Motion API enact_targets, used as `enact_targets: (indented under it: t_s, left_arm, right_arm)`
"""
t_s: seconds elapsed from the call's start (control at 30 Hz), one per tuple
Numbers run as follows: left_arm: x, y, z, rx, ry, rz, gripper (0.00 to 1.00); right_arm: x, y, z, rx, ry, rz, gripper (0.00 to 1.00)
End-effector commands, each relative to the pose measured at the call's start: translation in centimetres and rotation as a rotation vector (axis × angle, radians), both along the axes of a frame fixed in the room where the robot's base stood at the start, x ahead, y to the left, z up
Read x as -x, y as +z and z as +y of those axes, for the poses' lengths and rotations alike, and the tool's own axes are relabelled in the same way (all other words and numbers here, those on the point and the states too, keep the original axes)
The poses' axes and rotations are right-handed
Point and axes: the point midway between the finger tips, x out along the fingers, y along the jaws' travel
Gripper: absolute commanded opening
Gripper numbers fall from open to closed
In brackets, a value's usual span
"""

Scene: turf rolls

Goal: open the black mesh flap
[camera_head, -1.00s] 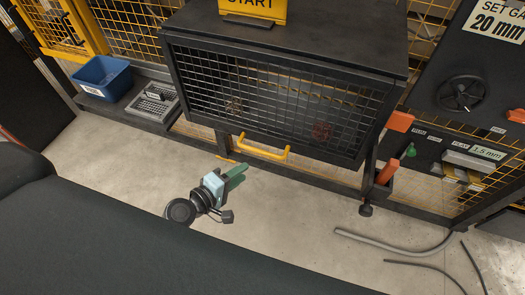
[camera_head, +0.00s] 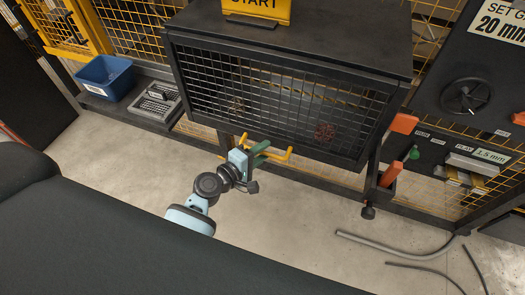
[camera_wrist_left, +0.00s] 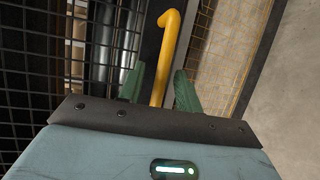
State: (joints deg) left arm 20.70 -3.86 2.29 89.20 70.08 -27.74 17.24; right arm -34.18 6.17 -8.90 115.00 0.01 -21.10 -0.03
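The black mesh flap (camera_head: 285,95) hangs closed across the front of a black bench, and its mesh fills the left of the left wrist view (camera_wrist_left: 35,70). A yellow handle (camera_head: 285,156) runs along its lower edge. My left gripper (camera_head: 261,151) is at the left part of this handle, its green fingers apart. In the left wrist view the yellow handle (camera_wrist_left: 168,50) shows between the two fingers (camera_wrist_left: 160,88), with gaps beside it. I cannot tell whether either finger touches it. My right gripper is not in view.
A blue bin (camera_head: 104,77) and a grey tray (camera_head: 156,101) sit on a low shelf at left. Orange parts (camera_head: 391,172) stand by the bench's right leg. Grey hoses (camera_head: 395,248) lie on the floor at right. The floor before the bench is otherwise clear.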

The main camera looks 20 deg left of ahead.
Motion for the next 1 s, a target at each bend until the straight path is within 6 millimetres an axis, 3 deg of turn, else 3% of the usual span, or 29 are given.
enact_targets:
  t_s: [0.37, 0.63, 1.0]
  left_arm:
    - [-0.48, -0.11, -0.27, 0.0, 0.0, 0.0, 0.33]
    - [-0.47, -0.1, -0.25, 0.0, 0.0, 0.001, 0.0]
    - [-0.53, -0.05, -0.23, -0.001, 0.0, 0.0, 0.0]
  right_arm:
    - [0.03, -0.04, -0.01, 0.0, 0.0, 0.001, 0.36]
    - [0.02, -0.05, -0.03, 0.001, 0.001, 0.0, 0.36]
    - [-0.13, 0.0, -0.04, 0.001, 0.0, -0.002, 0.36]
